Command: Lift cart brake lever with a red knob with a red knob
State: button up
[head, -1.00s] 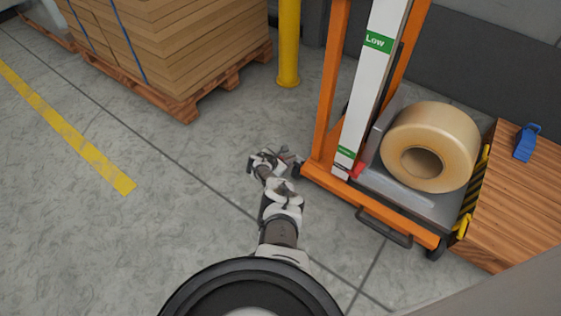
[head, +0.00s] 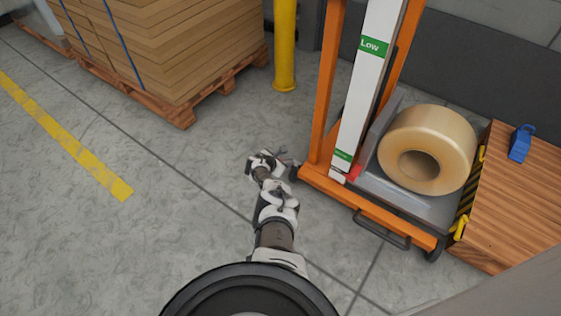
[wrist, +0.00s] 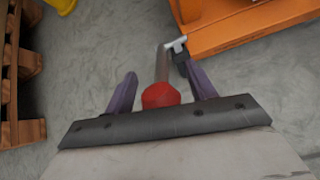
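The brake lever's red knob (wrist: 160,95) is in the middle of the wrist view, at the near end of a thin grey lever rod (wrist: 162,64). The rod runs to a small bracket at the orange cart frame (wrist: 250,24). My gripper (wrist: 160,72) is open, with one purple finger on each side of the knob and a visible gap on both sides. In the head view my gripper (head: 287,157) is low beside the left end of the orange cart (head: 372,212). The knob cannot be made out there.
A large tan roll (head: 462,142) lies on the cart, right of the white mast (head: 370,90). A wooden pallet (head: 515,205) stands at the right. A yellow post (head: 285,45) and stacked cardboard (head: 165,45) are behind. The floor to the left is clear.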

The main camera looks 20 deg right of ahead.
jog(key=shift+s+a+r+p, duration=0.3)
jog(key=shift+r+p, duration=0.15)
jog(key=shift+p, duration=0.3)
jog(key=p+v, duration=1)
jog(key=v, duration=0.2)
jog(key=shift+s+a, duration=0.2)
jog(key=shift+a, duration=0.05)
jog(key=shift+r, duration=0.1)
